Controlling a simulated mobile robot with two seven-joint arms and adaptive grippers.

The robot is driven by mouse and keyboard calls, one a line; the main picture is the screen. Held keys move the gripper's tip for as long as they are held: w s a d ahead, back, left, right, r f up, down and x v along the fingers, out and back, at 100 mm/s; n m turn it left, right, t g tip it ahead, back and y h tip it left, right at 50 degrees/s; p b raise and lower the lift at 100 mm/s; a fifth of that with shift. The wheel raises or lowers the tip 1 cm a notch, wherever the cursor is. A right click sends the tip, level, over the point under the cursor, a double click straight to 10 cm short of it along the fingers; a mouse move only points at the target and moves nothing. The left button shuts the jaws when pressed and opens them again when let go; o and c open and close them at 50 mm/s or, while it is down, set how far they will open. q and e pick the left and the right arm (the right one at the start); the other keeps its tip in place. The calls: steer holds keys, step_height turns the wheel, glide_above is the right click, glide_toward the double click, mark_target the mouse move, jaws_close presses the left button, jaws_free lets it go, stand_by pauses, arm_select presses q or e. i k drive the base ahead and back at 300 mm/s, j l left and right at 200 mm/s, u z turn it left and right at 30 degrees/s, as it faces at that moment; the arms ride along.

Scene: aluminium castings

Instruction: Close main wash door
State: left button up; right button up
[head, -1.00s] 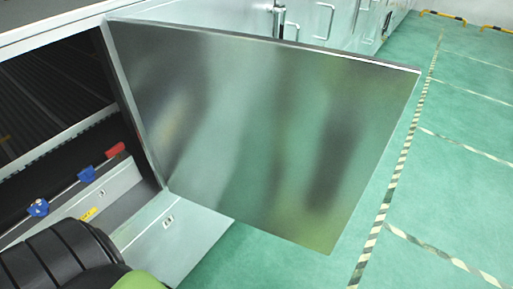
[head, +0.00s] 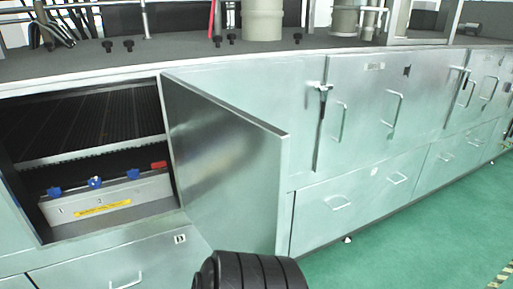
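The main wash door (head: 228,160) is a plain metal panel hinged at the right side of a dark opening in the machine. It stands open, swung out toward me. Inside the opening (head: 80,125) are dark ribbed racks and a pale bar with blue knobs and a red part. A black ribbed part of my arm (head: 250,272) shows at the bottom centre, close to the door's lower edge; I cannot tell whether it touches. Neither gripper is in view.
The long machine front (head: 370,120) runs to the right with several handled doors and drawers. Pipes and fittings stand on its top. The green floor (head: 430,240) at the lower right is clear.

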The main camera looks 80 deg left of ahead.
mark_target(232, 164)
steer(key=i+u, duration=0.2)
steer(key=u, duration=0.25)
steer(key=i+u, duration=0.25)
steer(key=u, duration=0.15)
steer(key=i+u, duration=0.2)
steer(key=u, duration=0.25)
steer(key=i+l+u, duration=0.2)
steer(key=u, duration=0.25)
steer(key=i+u, duration=0.15)
steer(key=u, duration=0.35)
steer(key=i+u, duration=0.1)
steer(key=u, duration=0.4)
steer(key=i+l+u, duration=0.1)
steer(key=u, duration=0.4)
steer(key=l+u, duration=0.2)
steer(key=u, duration=0.3)
steer(key=i+l+u, duration=0.2)
steer(key=u, duration=0.25)
steer(key=i+l+u, duration=0.15)
steer(key=l+u, duration=0.25)
steer(key=j, duration=0.1)
